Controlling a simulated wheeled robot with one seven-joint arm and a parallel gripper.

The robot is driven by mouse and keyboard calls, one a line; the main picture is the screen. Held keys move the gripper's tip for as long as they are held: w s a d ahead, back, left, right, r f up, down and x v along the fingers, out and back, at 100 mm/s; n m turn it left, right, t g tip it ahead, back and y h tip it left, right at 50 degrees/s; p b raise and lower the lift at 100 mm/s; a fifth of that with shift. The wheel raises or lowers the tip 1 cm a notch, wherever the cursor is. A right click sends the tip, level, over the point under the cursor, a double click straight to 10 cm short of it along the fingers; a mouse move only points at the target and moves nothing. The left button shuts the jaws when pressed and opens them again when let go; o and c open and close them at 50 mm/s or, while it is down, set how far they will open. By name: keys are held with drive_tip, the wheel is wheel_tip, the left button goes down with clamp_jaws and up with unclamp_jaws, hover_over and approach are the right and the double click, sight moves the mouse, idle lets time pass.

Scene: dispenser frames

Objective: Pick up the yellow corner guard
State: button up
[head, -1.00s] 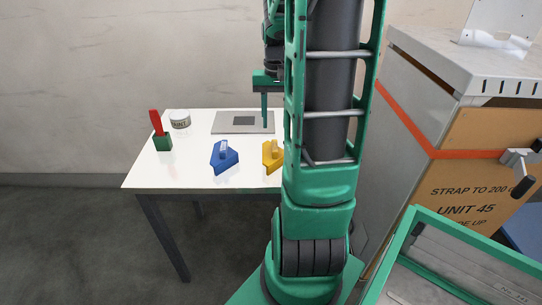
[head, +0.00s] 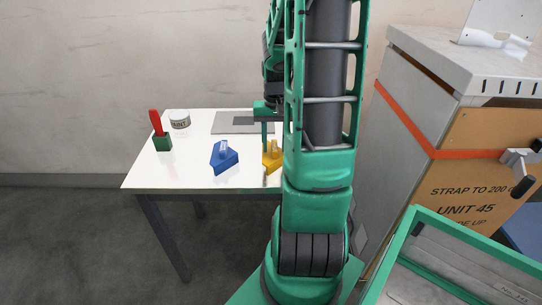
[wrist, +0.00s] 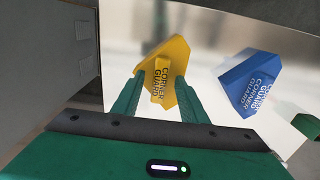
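The yellow corner guard (head: 271,157) stands on the white table, partly hidden behind my arm in the head view. In the wrist view the yellow corner guard (wrist: 172,72) lies just beyond and between my fingertips, its lettering facing me. My gripper (wrist: 160,88) is open, with one green finger on each side of the guard's lower part. I cannot tell whether the fingers touch it. In the head view one finger of my gripper (head: 264,142) shows beside the guard.
A blue corner guard (head: 224,157) stands to the left on the table (head: 190,178); it also shows in the wrist view (wrist: 250,83). A red-handled item in a green block (head: 160,135), a labelled tin (head: 180,119) and a grey plate (head: 230,122) are farther off. A strapped carton (head: 460,125) stands right.

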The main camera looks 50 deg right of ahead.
clamp_jaws()
drive_tip(key=shift+r, duration=0.15)
